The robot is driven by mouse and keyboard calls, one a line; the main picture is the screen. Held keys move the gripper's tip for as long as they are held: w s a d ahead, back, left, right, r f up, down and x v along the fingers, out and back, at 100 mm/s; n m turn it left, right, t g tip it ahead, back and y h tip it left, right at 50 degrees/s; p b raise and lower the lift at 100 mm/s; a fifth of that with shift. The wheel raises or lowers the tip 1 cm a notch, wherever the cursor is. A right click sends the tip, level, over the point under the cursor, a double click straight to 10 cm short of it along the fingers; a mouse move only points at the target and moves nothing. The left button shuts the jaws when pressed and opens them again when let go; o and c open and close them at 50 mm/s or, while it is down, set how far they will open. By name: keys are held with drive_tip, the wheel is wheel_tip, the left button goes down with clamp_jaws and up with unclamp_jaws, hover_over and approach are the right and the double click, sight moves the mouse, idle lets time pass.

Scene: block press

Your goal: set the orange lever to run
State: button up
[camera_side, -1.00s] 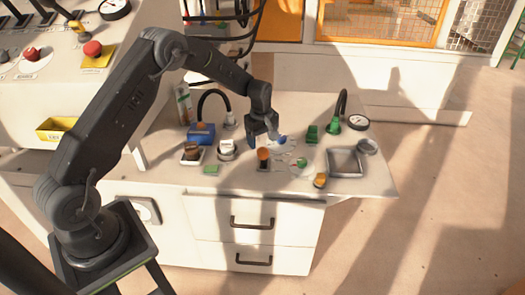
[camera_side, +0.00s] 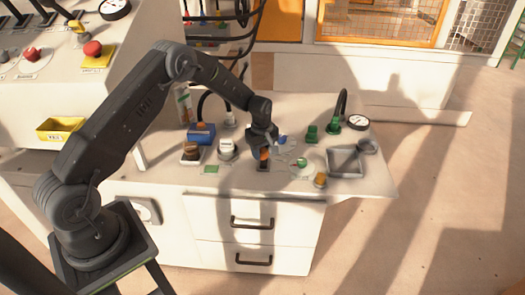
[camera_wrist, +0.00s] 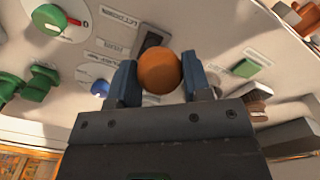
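The orange lever has a round orange knob (camera_wrist: 160,72) and a dark slotted base (camera_wrist: 151,40) in the wrist view. In the side view its knob (camera_side: 264,153) shows just under my gripper. My gripper (camera_wrist: 160,78) has its two blue-grey fingers on either side of the knob, with no clear gap left between them and it, and appears shut on it. Labels are printed on the panel near the lever, but I cannot read a run mark. The lever's shaft is largely hidden behind the knob.
A blue knob (camera_wrist: 100,88) is close beside the left finger. A green square (camera_wrist: 245,68) lies on the other side. A round dial with a green knob (camera_wrist: 47,18) and green valve handles (camera_wrist: 38,84) are at left. A grey square tray (camera_side: 345,162) is at the bench's right.

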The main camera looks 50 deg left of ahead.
drive_tip(key=c, duration=0.7)
drive_tip(key=shift+w+a+r, duration=0.25)
drive_tip(key=shift+w+a, duration=0.25)
drive_tip(key=shift+w+a+r, duration=0.2)
drive_tip(key=shift+w+a, duration=0.3)
drive_tip(key=w+a, duration=0.3)
drive_tip(key=shift+w+a+f, duration=0.1)
drive_tip(key=shift+w+a, duration=0.1)
drive_tip(key=shift+a, duration=0.05)
drive_tip(key=shift+c, duration=0.2)
drive_tip(key=shift+w+a+f, duration=0.25)
drive_tip(key=shift+w+a, duration=0.3)
drive_tip(key=shift+w, duration=0.05)
drive_tip(key=shift+w+a+f, duration=0.25)
drive_tip(key=shift+w+a, duration=0.25)
drive_tip(key=shift+w, duration=0.05)
drive_tip(key=o, duration=1.3)
